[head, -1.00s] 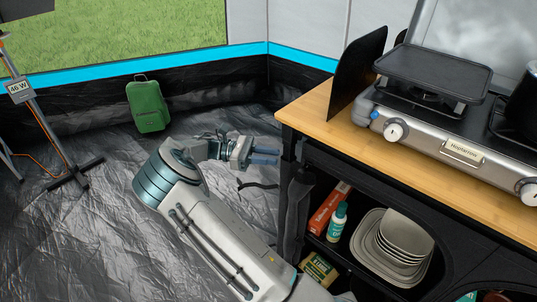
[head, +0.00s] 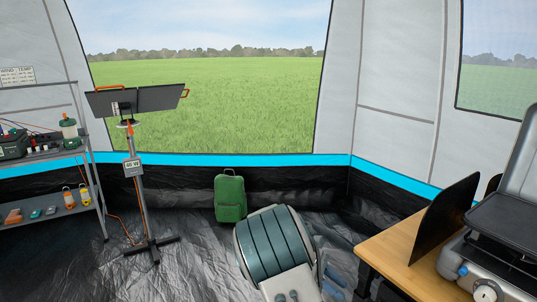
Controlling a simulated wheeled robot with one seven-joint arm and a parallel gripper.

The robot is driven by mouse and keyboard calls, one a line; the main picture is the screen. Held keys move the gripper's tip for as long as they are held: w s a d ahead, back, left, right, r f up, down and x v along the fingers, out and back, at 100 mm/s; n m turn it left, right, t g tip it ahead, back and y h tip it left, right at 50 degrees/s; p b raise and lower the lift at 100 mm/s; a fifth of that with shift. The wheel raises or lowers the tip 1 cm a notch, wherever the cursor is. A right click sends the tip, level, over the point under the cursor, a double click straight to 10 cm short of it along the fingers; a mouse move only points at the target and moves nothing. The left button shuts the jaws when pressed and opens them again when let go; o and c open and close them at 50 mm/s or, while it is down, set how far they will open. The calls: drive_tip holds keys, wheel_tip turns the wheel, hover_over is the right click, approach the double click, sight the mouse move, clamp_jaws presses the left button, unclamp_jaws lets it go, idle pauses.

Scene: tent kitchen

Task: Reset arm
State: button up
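My arm (head: 272,245) rises from the bottom centre of the head view, its thick banded joint large in front of the tent floor. I see nothing held in the visible part.
A wooden counter (head: 397,247) with a black panel (head: 443,220) and a stove (head: 482,285) stands at the right. A green suitcase (head: 230,198) stands behind my arm. A solar panel stand (head: 140,195) and a shelf rack (head: 45,212) are at the left. Floor between is clear.

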drive_tip(key=s+a+r+m+t+y+p, duration=0.1)
drive_tip(key=s+r+m+t+y+p, duration=0.2)
drive_tip(key=s+r, duration=0.8)
drive_tip(key=s+a+r+m+t+y+p, duration=0.1)
drive_tip(key=s+r+m+t+y+p, duration=0.3)
drive_tip(key=r, duration=1.3)
drive_tip(key=s+m+y+p, duration=0.3)
drive_tip(key=s+m+p, duration=0.3)
drive_tip(key=s+p, duration=0.2)
drive_tip(key=shift+a+r+m+y+p, duration=0.15)
drive_tip(key=shift+a+m+y+p, duration=0.2)
drive_tip(key=shift+p, duration=0.3)
